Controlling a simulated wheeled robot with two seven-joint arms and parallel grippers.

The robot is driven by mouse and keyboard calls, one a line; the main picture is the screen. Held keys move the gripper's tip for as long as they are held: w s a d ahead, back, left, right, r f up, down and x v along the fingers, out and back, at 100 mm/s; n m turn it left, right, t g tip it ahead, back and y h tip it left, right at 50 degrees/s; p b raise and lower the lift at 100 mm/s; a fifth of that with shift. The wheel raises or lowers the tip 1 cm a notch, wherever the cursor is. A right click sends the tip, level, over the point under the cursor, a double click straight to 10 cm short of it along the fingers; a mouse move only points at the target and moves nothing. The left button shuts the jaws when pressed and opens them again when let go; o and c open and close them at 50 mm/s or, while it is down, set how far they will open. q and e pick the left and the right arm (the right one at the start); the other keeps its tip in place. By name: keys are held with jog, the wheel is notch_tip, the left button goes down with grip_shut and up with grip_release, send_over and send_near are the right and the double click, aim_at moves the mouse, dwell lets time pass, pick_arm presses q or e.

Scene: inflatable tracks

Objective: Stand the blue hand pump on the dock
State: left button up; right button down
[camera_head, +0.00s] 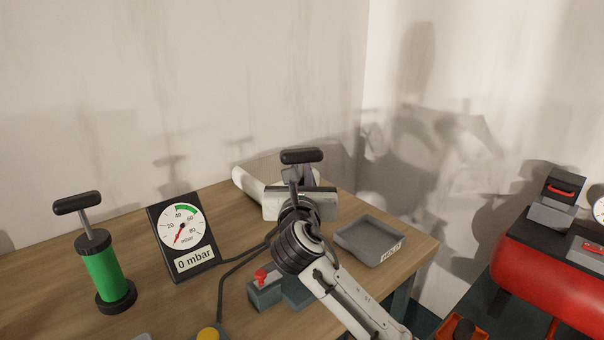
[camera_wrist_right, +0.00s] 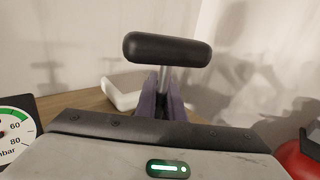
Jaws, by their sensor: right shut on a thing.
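My right gripper (camera_head: 304,178) is shut on the hand pump, above the back of the wooden table. The pump's black T-handle (camera_head: 302,156) and metal rod stick up above the gripper; the handle (camera_wrist_right: 167,49) also shows in the right wrist view, with the rod running down between the purplish fingers (camera_wrist_right: 162,98). The pump's body is hidden behind my gripper and wrist, so its blue colour does not show. A blue-grey block with a red button (camera_head: 265,291) stands on the table, partly covered by my right arm; I cannot tell whether it is the dock. My left gripper is out of view.
A green hand pump (camera_head: 104,274) stands upright at the left, beside a gauge (camera_head: 183,236) reading 0 mbar. A grey tray labelled HOLD (camera_head: 370,237) lies empty near the table's right edge. Black hoses cross the middle. A red tank (camera_head: 545,284) is at the right.

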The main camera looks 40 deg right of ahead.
jog(key=shift+f, duration=1.55)
jog(key=c, duration=1.8)
grip_release()
jog(key=shift+f, duration=0.15)
jog(key=b+v, duration=0.1)
jog(key=v, duration=0.9)
jog(key=shift+s, duration=0.15)
